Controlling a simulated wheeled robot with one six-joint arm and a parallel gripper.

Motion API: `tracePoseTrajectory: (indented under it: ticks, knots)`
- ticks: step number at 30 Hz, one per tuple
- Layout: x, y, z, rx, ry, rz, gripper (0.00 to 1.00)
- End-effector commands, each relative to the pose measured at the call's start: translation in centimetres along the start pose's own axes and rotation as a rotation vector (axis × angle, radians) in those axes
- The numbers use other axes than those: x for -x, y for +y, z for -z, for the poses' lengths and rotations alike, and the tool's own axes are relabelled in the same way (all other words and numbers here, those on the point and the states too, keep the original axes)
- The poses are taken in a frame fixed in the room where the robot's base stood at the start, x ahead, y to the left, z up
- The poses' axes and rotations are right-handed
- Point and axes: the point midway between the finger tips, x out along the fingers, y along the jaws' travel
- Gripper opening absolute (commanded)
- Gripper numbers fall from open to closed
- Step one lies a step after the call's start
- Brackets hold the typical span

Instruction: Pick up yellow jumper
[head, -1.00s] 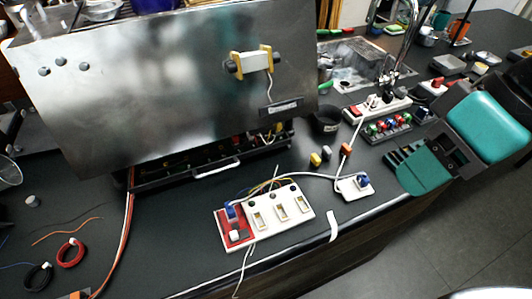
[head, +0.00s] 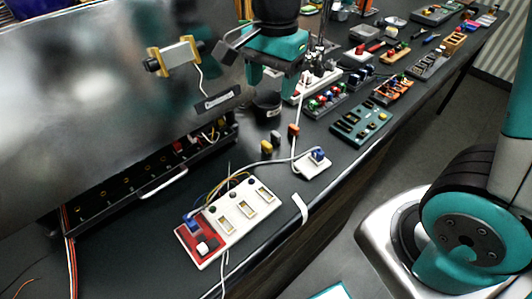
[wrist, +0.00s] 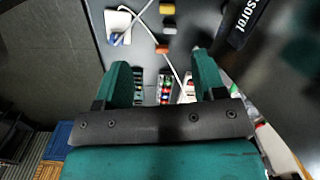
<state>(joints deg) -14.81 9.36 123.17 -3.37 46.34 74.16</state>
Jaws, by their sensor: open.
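The yellow jumper (head: 266,147) is a small yellow block standing on the dark bench, in front of the black cup. It shows at the top edge of the wrist view (wrist: 167,8). A grey block (head: 275,138) and an orange block (head: 293,130) stand close behind it in a row. My gripper (head: 272,85) is open and empty, above the bench behind the row. In the wrist view its fingers (wrist: 162,66) are spread, with the orange block (wrist: 162,49) showing just beyond them.
The large steel panel (head: 90,110) of the brewer rises at the left, close to my gripper. A white socket plate (head: 311,166) with a cable lies right of the jumper. A red-and-white panel (head: 228,220) is nearer. Power strips and several parts trays line the bench behind.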

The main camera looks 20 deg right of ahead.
Motion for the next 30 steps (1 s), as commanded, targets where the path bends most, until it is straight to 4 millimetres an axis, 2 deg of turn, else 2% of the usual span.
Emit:
tracePoseTrajectory:
  ticks: [3,7,11,21,24,30]
  knots:
    - [-1.1,-0.9,1.2,-0.159,0.025,-0.02,0.64]
    - [-2.0,-1.2,1.8,-0.231,0.035,-0.03,0.64]
    - [-4.3,-1.0,1.8,-0.239,0.036,-0.035,0.64]
    - [-11.7,-0.8,2.0,-0.236,0.035,-0.034,0.64]
    - [-12.9,-0.8,2.1,-0.235,0.036,-0.03,0.64]
    - [-14.1,-0.9,2.0,-0.234,0.036,-0.029,0.64]
